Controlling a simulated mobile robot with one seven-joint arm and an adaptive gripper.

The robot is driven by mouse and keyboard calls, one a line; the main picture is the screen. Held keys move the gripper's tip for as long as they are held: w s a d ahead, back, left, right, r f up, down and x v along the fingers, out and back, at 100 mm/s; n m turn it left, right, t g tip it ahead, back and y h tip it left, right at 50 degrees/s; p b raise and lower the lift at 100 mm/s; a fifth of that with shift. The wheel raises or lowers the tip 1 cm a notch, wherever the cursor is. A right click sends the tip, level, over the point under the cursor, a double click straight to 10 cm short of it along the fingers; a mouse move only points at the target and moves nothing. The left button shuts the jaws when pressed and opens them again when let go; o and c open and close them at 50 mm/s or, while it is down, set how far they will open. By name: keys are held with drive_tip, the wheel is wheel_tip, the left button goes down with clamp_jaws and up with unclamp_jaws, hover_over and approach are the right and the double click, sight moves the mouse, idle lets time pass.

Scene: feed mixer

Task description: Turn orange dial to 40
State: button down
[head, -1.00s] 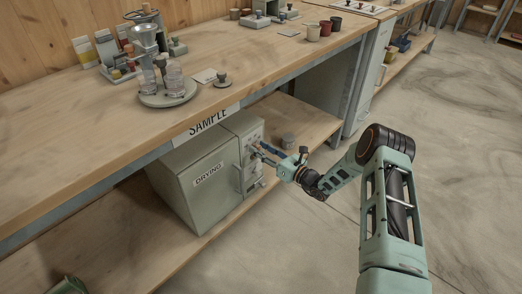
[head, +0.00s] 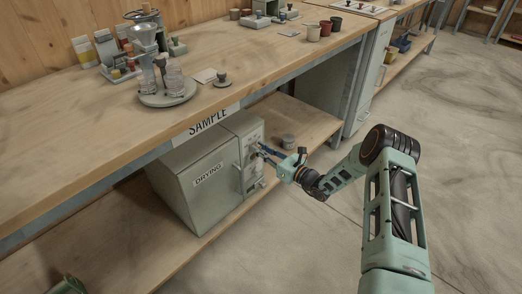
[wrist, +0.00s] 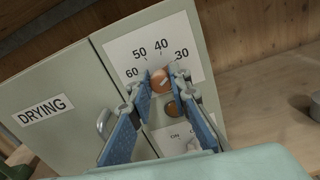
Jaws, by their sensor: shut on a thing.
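The orange dial (wrist: 161,80) is on the white scale panel of the drying oven (head: 200,180), with the numbers 60, 50, 40 and 30 around it. A pale mark on the dial shows, but I cannot read exactly which number it points to. My gripper (wrist: 162,77) has its blue fingers on both sides of the dial and is shut on it. In the head view my gripper (head: 257,151) reaches the oven's control panel from the right, and its fingers hide the dial there.
The oven's door handle (wrist: 104,124) is to the left. A grey round container (head: 288,141) stands on the shelf right of the oven. The workbench (head: 120,110) overhangs above.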

drive_tip(key=shift+s+n+b, duration=0.1)
drive_tip(key=shift+n+b, duration=0.5)
drive_tip(key=shift+n, duration=3)
drive_tip(key=c, duration=1.8)
unclamp_jaws()
drive_tip(key=v, duration=1.2)
